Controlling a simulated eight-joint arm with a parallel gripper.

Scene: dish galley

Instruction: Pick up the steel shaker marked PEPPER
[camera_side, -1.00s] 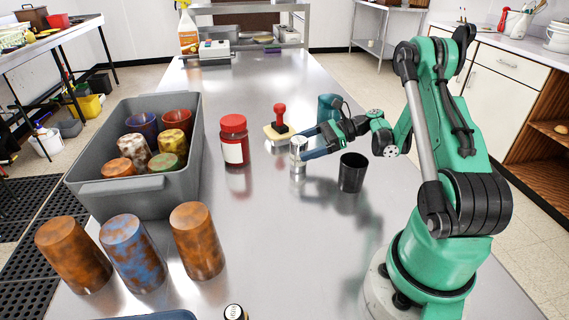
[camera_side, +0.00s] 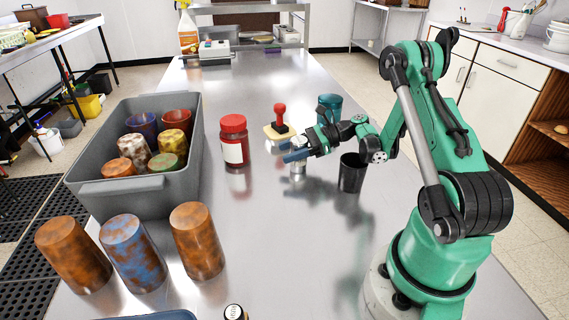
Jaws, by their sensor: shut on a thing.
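A small steel shaker (camera_side: 298,168) stands on the steel counter in the middle of the view. Its upper part is hidden behind my blue fingers, and I cannot read any marking on it. My gripper (camera_side: 295,153) reaches in from the right and is shut on the shaker around its upper part. The shaker looks upright, and its base appears to be on or very close to the counter.
A black cup (camera_side: 351,174) stands close to the right, and a teal cup (camera_side: 329,108) behind. A red-handled item (camera_side: 280,122) on a pale block and a red-lidded jar (camera_side: 234,140) stand nearby. A grey bin (camera_side: 120,195) of cups is left; several mottled cups (camera_side: 197,242) stand in front.

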